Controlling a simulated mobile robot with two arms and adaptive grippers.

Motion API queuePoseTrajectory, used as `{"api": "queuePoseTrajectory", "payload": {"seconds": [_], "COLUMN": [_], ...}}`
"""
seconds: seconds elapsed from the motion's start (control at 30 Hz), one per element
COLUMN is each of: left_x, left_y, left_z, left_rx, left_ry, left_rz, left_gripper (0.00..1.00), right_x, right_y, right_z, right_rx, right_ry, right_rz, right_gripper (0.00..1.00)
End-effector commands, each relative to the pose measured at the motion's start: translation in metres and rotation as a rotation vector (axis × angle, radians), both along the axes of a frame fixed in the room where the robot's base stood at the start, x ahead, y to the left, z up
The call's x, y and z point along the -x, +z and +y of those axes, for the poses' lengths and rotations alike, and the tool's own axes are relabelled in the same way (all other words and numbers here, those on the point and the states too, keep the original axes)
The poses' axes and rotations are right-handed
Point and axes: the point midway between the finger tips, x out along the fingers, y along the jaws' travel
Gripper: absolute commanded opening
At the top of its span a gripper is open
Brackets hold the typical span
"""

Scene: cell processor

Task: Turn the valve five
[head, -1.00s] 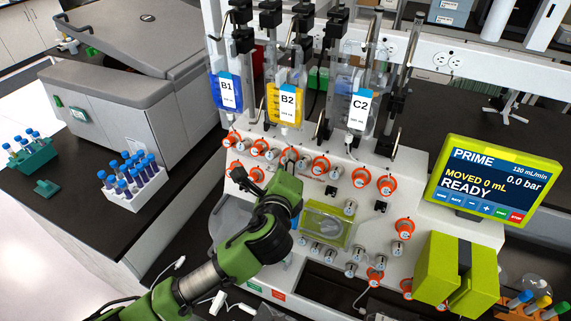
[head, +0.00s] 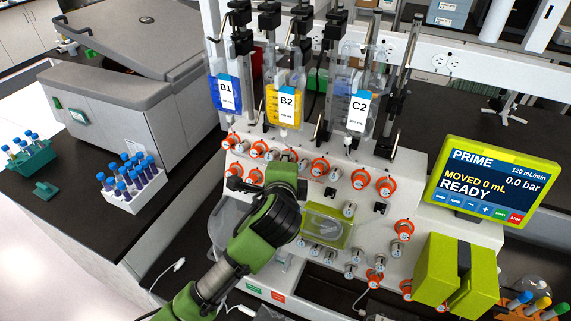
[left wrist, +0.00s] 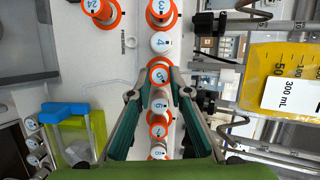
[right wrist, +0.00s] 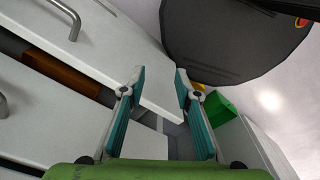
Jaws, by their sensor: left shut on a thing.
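Valve five (left wrist: 158,76) is a round white knob marked 5 with an orange collar, in a row of numbered valves in the left wrist view. My left gripper (left wrist: 155,88) is shut on it, with one finger on each side of the knob. In the head view my left gripper (head: 284,168) is at the upper part of the white processor panel (head: 330,172), where the arm hides valve five. My right gripper (right wrist: 160,76) shows only in its own wrist view, open with nothing between its fingers.
Neighbouring valves four (left wrist: 161,42) and six (left wrist: 160,105) sit close to the left fingers. Bags B1 (head: 226,93), B2 (head: 286,102) and C2 (head: 359,108) hang above the panel. A yellow-green screen (head: 492,182) reading READY stands at right. White cabinet fronts (right wrist: 50,110) show in the right wrist view.

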Motion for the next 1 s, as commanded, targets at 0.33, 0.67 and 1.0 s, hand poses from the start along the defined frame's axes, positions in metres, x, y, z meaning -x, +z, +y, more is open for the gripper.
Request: {"api": "queuePoseTrajectory", "payload": {"seconds": [0.33, 0.67, 1.0], "left_x": [0.000, 0.000, 0.021], "left_y": [-0.001, 0.000, 0.009], "left_z": [0.000, 0.000, 0.000], "left_rx": [0.004, 0.003, 0.003], "left_ry": [0.001, 0.001, -0.001], "left_rz": [0.003, 0.002, 0.001], "left_gripper": [0.00, 0.35, 0.35], "right_x": [-0.001, -0.001, -0.001], "right_y": [0.000, 0.000, 0.000], "right_z": [0.000, 0.000, 0.001], "right_rx": [0.000, 0.000, -0.001], "right_ry": [0.000, 0.000, -0.001], "right_rz": [-0.001, -0.001, -0.002], "right_gripper": [0.30, 0.30, 0.30]}}
